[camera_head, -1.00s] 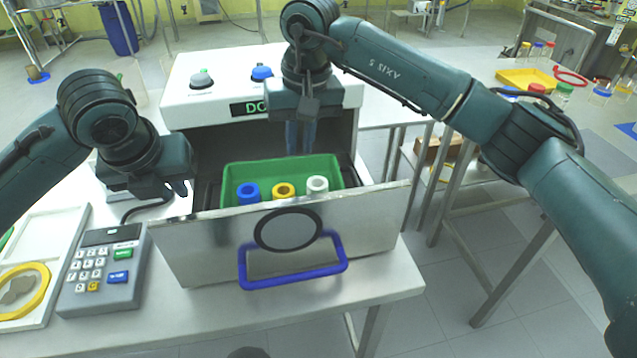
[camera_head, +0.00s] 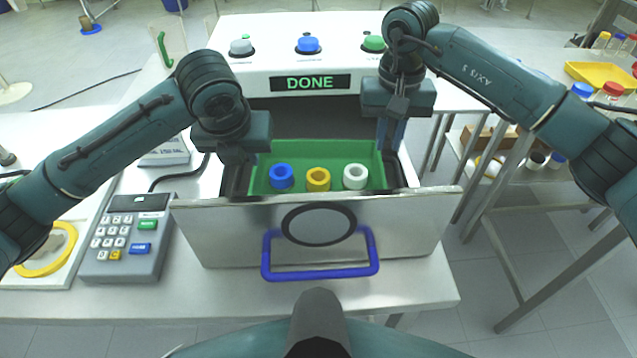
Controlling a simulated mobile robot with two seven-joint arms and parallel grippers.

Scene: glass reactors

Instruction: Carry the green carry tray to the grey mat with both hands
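The green carry tray (camera_head: 330,164) sits inside the pulled-out drawer (camera_head: 440,205) of the white machine. It holds a blue ring-topped piece (camera_head: 281,177), a yellow one (camera_head: 318,180) and a white one (camera_head: 355,177). My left gripper (camera_head: 236,172) is at the tray's left end, over the drawer's side; its fingertips are dark and partly hidden. My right gripper (camera_head: 390,146) points down at the tray's right end, its two fingers apart with a gap between them. I cannot tell whether either touches the tray. I cannot make out a grey mat.
The drawer front has a blue handle (camera_head: 320,272). The white machine (camera_head: 270,60) stands behind, its display reading DONE. A keypad box (camera_head: 125,245) stands on the left of the table. A yellow tray (camera_head: 600,75) and several jars are on another table at the right.

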